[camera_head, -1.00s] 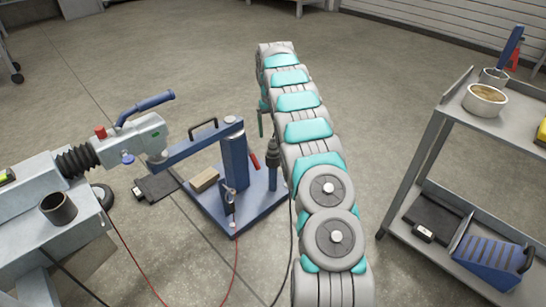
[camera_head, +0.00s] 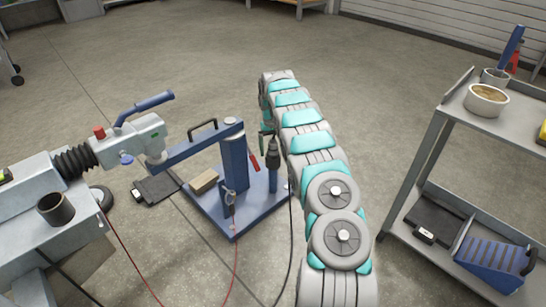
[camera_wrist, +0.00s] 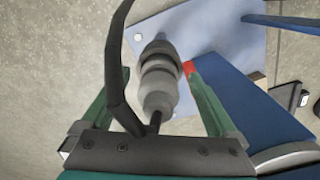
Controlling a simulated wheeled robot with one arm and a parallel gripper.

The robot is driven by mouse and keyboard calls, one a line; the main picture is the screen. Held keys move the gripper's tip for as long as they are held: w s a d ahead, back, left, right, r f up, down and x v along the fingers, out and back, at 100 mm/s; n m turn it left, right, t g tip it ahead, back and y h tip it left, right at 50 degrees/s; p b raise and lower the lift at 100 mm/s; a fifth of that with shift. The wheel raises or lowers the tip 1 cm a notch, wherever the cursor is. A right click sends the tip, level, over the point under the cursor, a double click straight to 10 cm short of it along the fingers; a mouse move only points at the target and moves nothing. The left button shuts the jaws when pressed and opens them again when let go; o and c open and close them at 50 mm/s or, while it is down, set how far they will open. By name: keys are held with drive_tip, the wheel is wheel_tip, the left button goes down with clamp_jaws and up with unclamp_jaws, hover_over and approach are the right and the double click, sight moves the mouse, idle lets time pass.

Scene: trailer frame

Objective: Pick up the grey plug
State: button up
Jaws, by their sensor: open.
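The grey plug (camera_head: 273,152) stands upright on a short blue post on the blue stand base, with a black cable at it. It also shows in the wrist view (camera_wrist: 160,80), lying between the two green fingers. My gripper (camera_wrist: 155,68) is open, with one finger on each side of the plug and a gap visible on both sides. In the head view the green gripper (camera_head: 265,140) is small beside the plug's upper part, partly hidden by my arm. Contact with the plug cannot be told.
The blue stand (camera_head: 233,165) with its post and arm rises left of the plug. A red handle (camera_head: 254,162) is close by. A trailer hitch (camera_head: 130,145) is at left. A grey cart (camera_head: 440,140) with a bowl stands at right. Floor behind is open.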

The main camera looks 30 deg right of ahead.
clamp_jaws()
idle(0.8)
